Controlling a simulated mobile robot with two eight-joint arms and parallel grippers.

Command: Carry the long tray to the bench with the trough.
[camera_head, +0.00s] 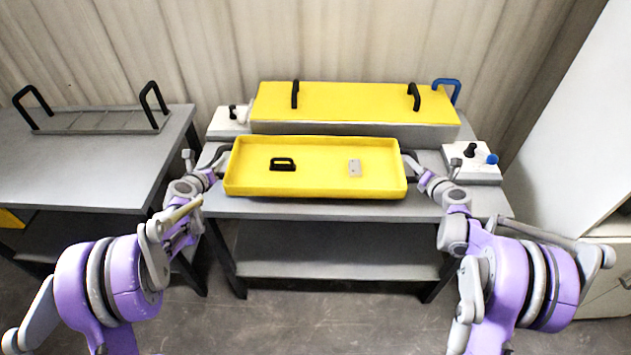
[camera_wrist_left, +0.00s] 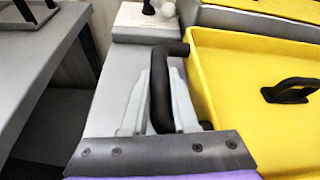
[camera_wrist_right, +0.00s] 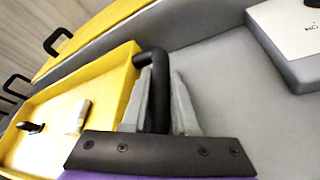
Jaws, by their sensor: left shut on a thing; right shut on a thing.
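The long yellow tray (camera_head: 315,184) is over the front of the middle grey bench (camera_head: 480,200), in front of the trough (camera_head: 360,129). I cannot tell whether it touches the bench top. The trough is long and grey, under a yellow lid (camera_head: 350,102). My left gripper (camera_head: 211,172) is shut on the tray's left black handle (camera_wrist_left: 160,90). My right gripper (camera_head: 423,177) is shut on its right black handle (camera_wrist_right: 158,85). A small black handled piece (camera_head: 283,165) and a small grey plate (camera_head: 354,167) lie in the tray.
White boxes with knobs stand left (camera_head: 228,122) and right (camera_head: 470,163) of the trough. A blue handle (camera_head: 450,85) rises behind the lid. Another bench (camera_head: 75,170) at left holds a rack (camera_head: 95,122) with black handles. A white cabinet (camera_head: 580,130) stands at right.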

